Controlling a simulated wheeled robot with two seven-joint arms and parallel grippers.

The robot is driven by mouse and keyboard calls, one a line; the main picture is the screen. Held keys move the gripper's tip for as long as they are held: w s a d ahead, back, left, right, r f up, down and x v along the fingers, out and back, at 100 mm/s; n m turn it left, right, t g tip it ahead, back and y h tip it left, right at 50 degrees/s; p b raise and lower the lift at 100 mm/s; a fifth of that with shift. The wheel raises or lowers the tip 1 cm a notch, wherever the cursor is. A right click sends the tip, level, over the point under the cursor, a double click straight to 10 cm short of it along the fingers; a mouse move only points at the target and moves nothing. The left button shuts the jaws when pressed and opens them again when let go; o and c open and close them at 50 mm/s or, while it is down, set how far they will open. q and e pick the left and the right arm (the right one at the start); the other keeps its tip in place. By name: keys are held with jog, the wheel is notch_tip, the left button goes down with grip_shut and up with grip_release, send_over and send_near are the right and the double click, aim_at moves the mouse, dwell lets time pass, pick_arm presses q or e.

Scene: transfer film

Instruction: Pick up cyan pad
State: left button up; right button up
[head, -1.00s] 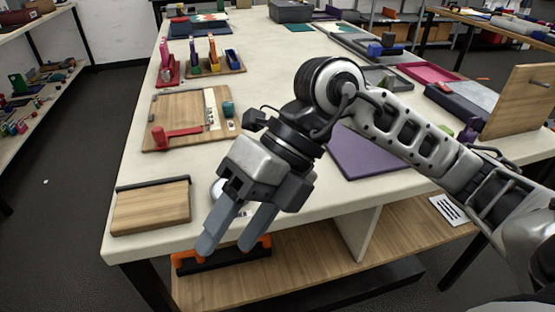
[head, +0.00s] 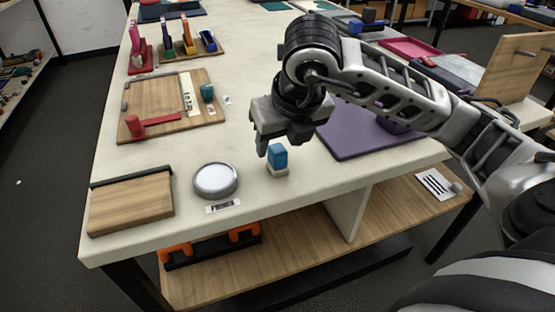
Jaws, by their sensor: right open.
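A small blue-cyan block on a pale base (head: 279,156), the closest match to the cyan pad, stands upright on the cream tabletop near its front edge. My right gripper (head: 278,143) points down just above and behind it, with its jaws open. One finger shows at the block's upper left; the other is hard to make out. I cannot tell whether the fingers touch the block. My left gripper is not in view.
A round white-topped dish (head: 215,180) and a label sit left of the block. A wooden board (head: 131,203) lies further left, and a purple mat (head: 354,140) lies to the right. A larger wooden board (head: 170,100) with a red-handled tool is behind.

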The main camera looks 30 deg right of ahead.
aim_at(278, 148)
jog(key=shift+p+x, duration=0.35)
jog(key=shift+x, duration=2.4)
jog(key=shift+w+r, duration=0.1)
jog(key=c, duration=1.1)
